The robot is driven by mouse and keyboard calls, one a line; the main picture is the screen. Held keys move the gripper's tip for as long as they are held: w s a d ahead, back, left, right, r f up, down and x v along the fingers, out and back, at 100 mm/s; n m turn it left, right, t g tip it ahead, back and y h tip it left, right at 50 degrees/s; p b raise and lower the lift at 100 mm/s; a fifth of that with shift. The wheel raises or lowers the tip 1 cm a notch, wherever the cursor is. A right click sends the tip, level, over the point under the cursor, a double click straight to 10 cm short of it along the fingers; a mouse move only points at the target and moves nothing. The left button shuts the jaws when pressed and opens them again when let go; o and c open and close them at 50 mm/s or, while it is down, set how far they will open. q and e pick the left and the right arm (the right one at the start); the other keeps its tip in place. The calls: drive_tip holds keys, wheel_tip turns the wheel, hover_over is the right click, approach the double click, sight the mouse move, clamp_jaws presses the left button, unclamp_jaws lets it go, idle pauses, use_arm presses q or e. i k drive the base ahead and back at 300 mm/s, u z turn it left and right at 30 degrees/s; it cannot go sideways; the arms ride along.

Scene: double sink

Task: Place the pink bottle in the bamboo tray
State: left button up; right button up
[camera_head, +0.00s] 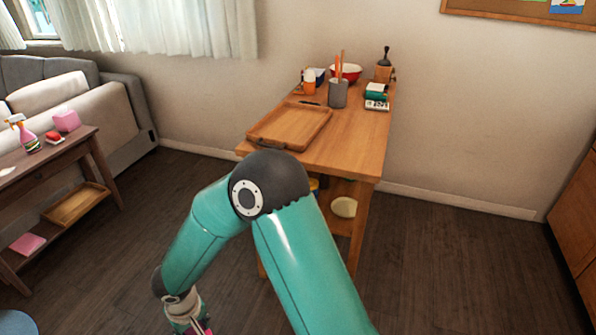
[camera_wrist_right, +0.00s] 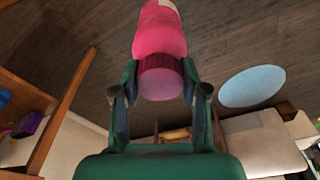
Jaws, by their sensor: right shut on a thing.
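The pink bottle (camera_wrist_right: 160,35) shows in the right wrist view, with its ribbed dark pink cap (camera_wrist_right: 160,78) between the fingers. My right gripper (camera_wrist_right: 160,90) is shut on it at the cap end. In the head view my right gripper (camera_head: 188,322) hangs at the bottom edge, with only a sliver of pink visible below it. The bamboo tray (camera_head: 290,126) lies empty on the near left part of the wooden table, beyond and to the right of the gripper, well apart from it. My left gripper is not in view.
The wooden table (camera_head: 345,145) also holds a grey cup (camera_head: 338,94), a red bowl (camera_head: 346,73) and small items at the back. A dark side table (camera_head: 60,157) at left holds a spray bottle (camera_head: 27,136). Open floor (camera_head: 180,195) lies between them.

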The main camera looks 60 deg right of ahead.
sight(289, 129)
drive_tip(key=u, duration=0.75)
drive_tip(key=i, duration=0.1)
drive_tip(key=z, duration=1.95)
